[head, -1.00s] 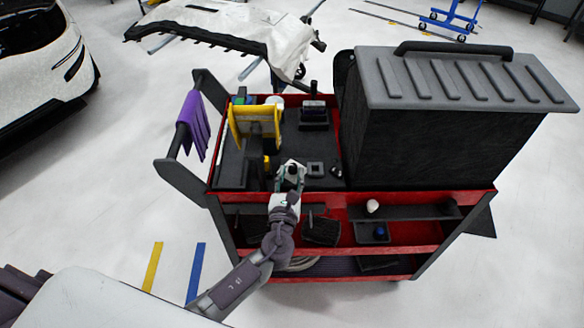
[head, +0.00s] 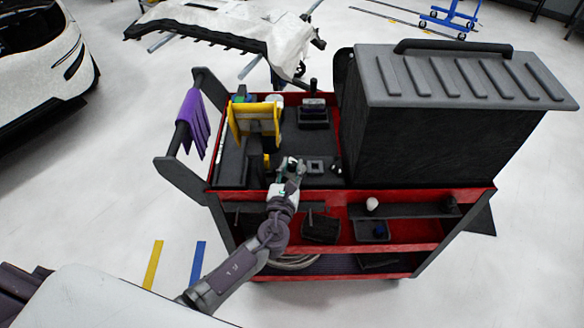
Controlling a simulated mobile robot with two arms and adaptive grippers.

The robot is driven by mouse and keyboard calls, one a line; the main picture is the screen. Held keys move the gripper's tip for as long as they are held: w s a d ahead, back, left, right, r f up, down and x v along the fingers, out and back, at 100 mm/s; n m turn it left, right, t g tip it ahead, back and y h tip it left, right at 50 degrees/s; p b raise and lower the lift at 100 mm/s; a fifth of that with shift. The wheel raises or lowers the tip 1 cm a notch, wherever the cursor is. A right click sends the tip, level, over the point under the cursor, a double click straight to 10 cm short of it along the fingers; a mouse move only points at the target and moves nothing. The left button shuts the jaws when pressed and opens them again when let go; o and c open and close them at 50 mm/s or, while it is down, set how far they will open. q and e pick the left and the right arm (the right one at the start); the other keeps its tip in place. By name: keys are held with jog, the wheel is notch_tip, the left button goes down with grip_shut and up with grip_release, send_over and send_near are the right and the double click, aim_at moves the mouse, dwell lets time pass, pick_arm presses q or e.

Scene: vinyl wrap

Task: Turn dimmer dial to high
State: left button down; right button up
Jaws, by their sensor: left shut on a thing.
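My left gripper (head: 290,168) reaches over the front edge of the cart's top tray (head: 237,160). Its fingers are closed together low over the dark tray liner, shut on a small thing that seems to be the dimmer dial. The dial is hidden by the fingers, so its setting cannot be read. A small dark square piece (head: 315,167) with a lighter middle lies just right of the fingers. My right gripper is not in view.
A yellow holder (head: 255,122) stands behind and left of the gripper. A large black case (head: 430,130) fills the cart's right side. Purple cloths (head: 194,122) hang at the left handle. Small boxes (head: 314,113) sit at the tray's back.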

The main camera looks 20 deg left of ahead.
pick_arm(q)
jog(key=m+h, duration=0.1)
jog(key=m+h+b, duration=0.1)
jog(key=h, duration=0.1)
jog(key=m+h+b, duration=0.1)
jog(key=shift+a+f, duration=0.2)
jog(key=shift+a, duration=0.05)
jog(key=shift+r+m+h+b, duration=0.15)
jog(key=shift+m+h+b, duration=0.3)
jog(key=shift+h, duration=0.45)
jog(key=c, duration=1.2)
grip_release()
jog(key=shift+s, duration=0.15)
jog(key=v, duration=1.1)
jog(key=shift+s+a+r, duration=0.15)
jog(key=shift+s+r, duration=0.15)
jog(key=shift+s, duration=0.05)
